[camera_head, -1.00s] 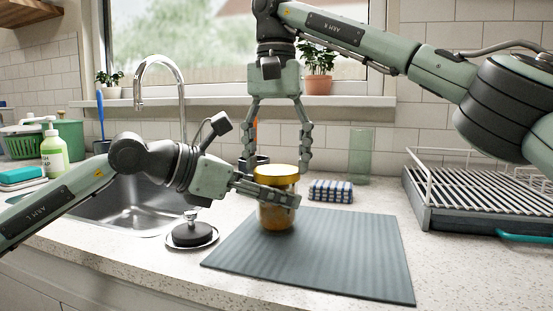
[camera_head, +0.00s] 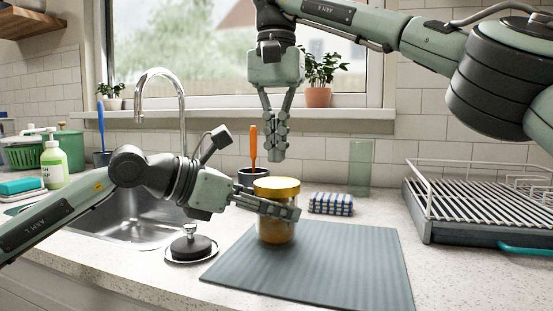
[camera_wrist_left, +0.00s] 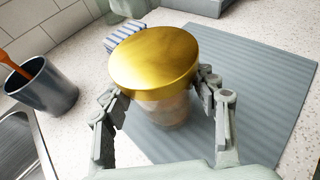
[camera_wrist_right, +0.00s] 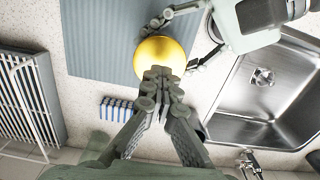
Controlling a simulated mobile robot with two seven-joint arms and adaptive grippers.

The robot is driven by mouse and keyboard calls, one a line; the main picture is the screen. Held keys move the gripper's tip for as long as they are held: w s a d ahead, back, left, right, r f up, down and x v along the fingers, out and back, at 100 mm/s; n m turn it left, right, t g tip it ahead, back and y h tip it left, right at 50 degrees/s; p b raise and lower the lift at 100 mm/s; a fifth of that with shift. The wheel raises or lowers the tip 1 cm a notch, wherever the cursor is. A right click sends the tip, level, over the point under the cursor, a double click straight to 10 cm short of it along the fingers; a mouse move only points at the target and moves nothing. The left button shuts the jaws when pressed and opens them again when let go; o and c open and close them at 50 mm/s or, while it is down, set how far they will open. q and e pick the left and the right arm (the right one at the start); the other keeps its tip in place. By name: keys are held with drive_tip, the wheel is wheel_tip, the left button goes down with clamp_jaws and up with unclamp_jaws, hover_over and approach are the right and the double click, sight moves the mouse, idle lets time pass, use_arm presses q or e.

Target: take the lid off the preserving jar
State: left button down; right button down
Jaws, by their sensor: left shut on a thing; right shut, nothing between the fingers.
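The preserving jar (camera_head: 275,231) stands upright on the grey mat, with its gold lid (camera_head: 277,184) seated on top. The lid also shows in the left wrist view (camera_wrist_left: 153,58) and in the right wrist view (camera_wrist_right: 158,54). My left gripper (camera_head: 290,212) is shut on the jar's body, its fingers on both sides below the lid. My right gripper (camera_head: 277,156) is shut and empty above the lid, with a gap between its fingertips and the lid in the head view. In the right wrist view the fingers (camera_wrist_right: 160,76) overlap part of the lid.
The grey mat (camera_head: 340,265) is mostly clear. A dark pot (camera_head: 248,176) with an orange-handled tool stands behind the jar.

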use_arm(q)
drive_tip(key=shift+c, duration=2.1)
unclamp_jaws()
drive_tip(key=v, duration=0.8)
